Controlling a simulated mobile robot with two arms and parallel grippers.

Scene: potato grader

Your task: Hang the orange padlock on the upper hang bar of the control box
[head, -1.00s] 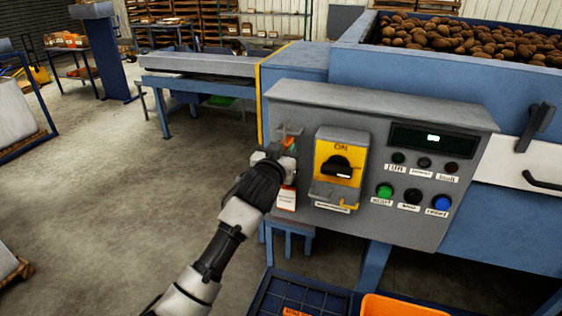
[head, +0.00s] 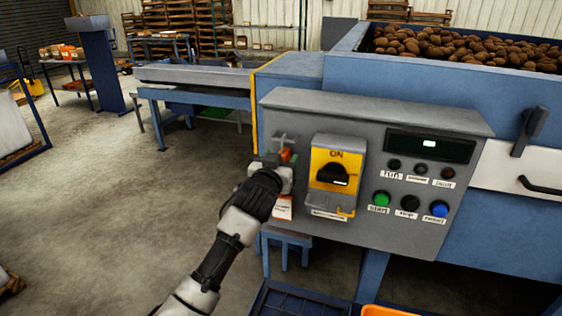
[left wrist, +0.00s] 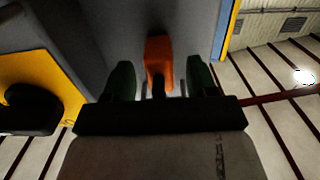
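The orange padlock (head: 286,155) is at the upper hang bar (head: 284,139), on the left part of the grey control box (head: 375,112). Whether its shackle is around the bar is hidden. My left gripper (head: 274,165) is just in front of and below it. In the left wrist view the padlock (left wrist: 159,60) shows between and beyond the two green fingertips (left wrist: 160,80). The fingers are apart with a gap on each side of the padlock, so the gripper is open. My right gripper is out of view.
To the right of the gripper is the yellow switch (head: 337,170) marked ON. A white tag (head: 283,208) hangs below the gripper. Push buttons and a display (head: 430,147) fill the box's right side. A blue tray (head: 290,300) and a partly visible orange bin are below.

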